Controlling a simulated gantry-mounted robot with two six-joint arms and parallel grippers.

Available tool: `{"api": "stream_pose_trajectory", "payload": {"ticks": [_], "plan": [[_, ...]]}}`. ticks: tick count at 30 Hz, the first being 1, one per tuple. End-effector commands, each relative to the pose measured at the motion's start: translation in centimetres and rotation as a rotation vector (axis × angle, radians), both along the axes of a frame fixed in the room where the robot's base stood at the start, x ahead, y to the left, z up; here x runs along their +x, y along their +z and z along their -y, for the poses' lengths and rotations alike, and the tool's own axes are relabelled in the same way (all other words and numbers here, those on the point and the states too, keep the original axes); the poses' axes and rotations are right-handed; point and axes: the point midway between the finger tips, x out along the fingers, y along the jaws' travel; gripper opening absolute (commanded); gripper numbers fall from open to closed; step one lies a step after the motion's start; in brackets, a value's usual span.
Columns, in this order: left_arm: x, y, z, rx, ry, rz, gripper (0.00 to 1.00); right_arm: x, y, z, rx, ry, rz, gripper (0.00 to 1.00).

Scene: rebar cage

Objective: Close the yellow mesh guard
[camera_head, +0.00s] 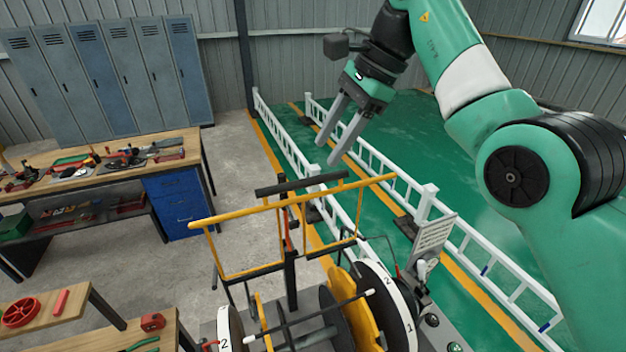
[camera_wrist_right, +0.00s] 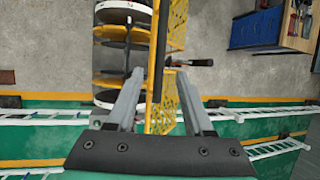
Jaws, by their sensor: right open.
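The yellow mesh guard (camera_head: 240,214) stands raised above the machine in the head view, its yellow bar frame upright. A black bar (camera_head: 300,183) runs along its top. In the right wrist view the yellow mesh (camera_wrist_right: 187,98) and the dark bar (camera_wrist_right: 160,45) lie beyond and between my fingers. My right gripper (camera_head: 327,152) is open and empty, above and behind the guard in the head view, with its fingers pointing down. It also shows in the right wrist view (camera_wrist_right: 159,75). I see no contact with the guard. My left gripper is out of view.
Below the guard are numbered white-rimmed discs (camera_head: 398,305) and a yellow disc (camera_head: 358,310). A grey panel (camera_head: 433,236) stands right of them. White railings (camera_head: 425,205) run behind. A workbench (camera_head: 100,170) with tools stands left, with lockers (camera_head: 110,75) behind it.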

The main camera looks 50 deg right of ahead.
Motion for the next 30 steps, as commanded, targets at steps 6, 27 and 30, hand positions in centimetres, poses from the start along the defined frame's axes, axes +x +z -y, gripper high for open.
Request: {"api": "stream_pose_trajectory", "payload": {"ticks": [6, 27, 30], "plan": [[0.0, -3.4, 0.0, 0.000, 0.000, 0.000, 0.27, 1.7, -5.1, -1.4, 0.002, 0.002, -0.002, 0.52], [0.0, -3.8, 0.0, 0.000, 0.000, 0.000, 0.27, 2.5, -6.3, -1.9, 0.001, 0.000, 0.001, 0.00], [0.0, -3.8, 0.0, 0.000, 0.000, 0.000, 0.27, 2.5, -6.3, -1.9, 0.001, 0.000, 0.001, 0.00]]}}
